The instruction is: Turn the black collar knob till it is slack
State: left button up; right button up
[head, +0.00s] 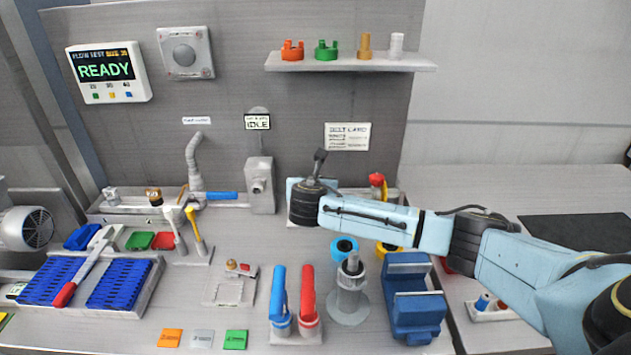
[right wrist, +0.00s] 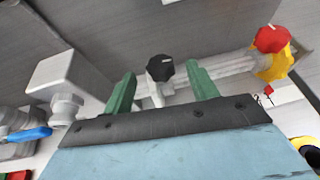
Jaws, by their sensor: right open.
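The black collar knob (right wrist: 160,68) has a pale mark on its face and sits on a light grey fitting. In the right wrist view it appears between the two green fingertips of my right gripper (right wrist: 162,75). The fingers are open, with a visible gap on each side of the knob; I cannot tell how far ahead of them it is. In the head view my right arm's wrist (head: 304,203) covers the knob and hides the fingers. My left gripper is not in view.
A red knob (right wrist: 271,38) on a yellow body stands right of the black knob. A grey block fitting (right wrist: 62,75) and blue lever (right wrist: 30,134) are on the left. Below my arm are blue and red handles (head: 308,290), a grey post (head: 352,285) and a blue vise (head: 413,300).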

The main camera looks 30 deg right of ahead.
jog(key=shift+x, duration=1.6)
jog(key=shift+c, duration=0.5)
